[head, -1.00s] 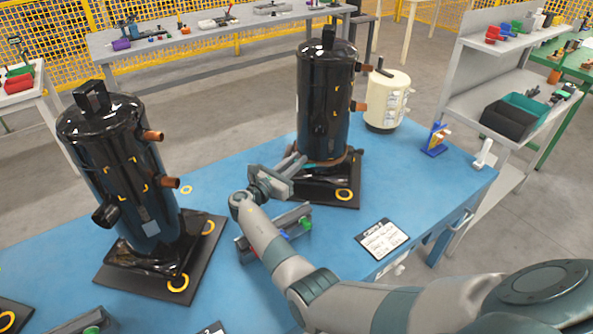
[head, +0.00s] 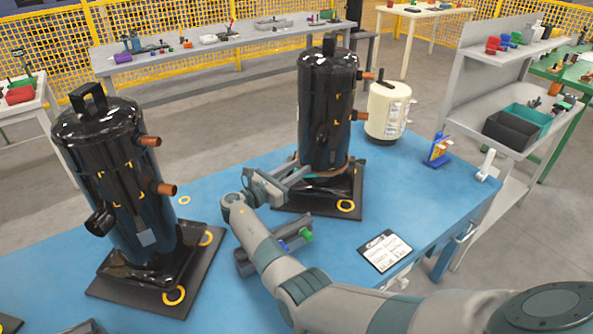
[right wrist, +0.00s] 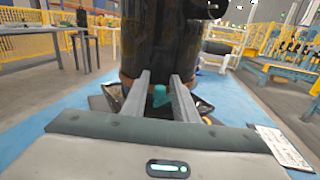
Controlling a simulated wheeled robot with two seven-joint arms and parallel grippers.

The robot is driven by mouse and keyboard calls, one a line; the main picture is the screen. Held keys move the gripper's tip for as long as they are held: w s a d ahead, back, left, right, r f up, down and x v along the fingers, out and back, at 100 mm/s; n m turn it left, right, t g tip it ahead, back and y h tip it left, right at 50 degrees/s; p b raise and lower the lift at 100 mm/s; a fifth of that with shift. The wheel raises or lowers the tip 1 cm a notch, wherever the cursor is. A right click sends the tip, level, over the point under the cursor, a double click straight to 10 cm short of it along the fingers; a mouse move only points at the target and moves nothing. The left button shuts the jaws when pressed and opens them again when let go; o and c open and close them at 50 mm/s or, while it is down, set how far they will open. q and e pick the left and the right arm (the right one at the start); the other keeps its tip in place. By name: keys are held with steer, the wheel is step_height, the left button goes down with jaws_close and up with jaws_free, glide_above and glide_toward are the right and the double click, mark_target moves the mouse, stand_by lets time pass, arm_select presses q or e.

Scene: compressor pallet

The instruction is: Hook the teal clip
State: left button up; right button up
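The teal clip (right wrist: 159,96) shows in the right wrist view as a small upright piece low at the front of a black compressor. It stands between my right gripper's fingers (right wrist: 163,84), with a gap on each side. In the head view that compressor (head: 327,112) stands upright on the right, a brown band (head: 328,172) around its lower part. My right gripper (head: 302,175) is beside this band, open, its fingers pointing at the compressor. I cannot make out the clip clearly in the head view. My left gripper is not in view.
A second black compressor (head: 118,185) stands to the left. A grey fixture with a green knob (head: 306,234) lies under my right forearm. A cream canister (head: 388,110), a label card (head: 385,251) and a small blue stand (head: 437,150) are on the right of the blue table.

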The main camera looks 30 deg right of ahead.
steer(key=shift+a+f, duration=0.1)
steer(key=shift+a, duration=0.05)
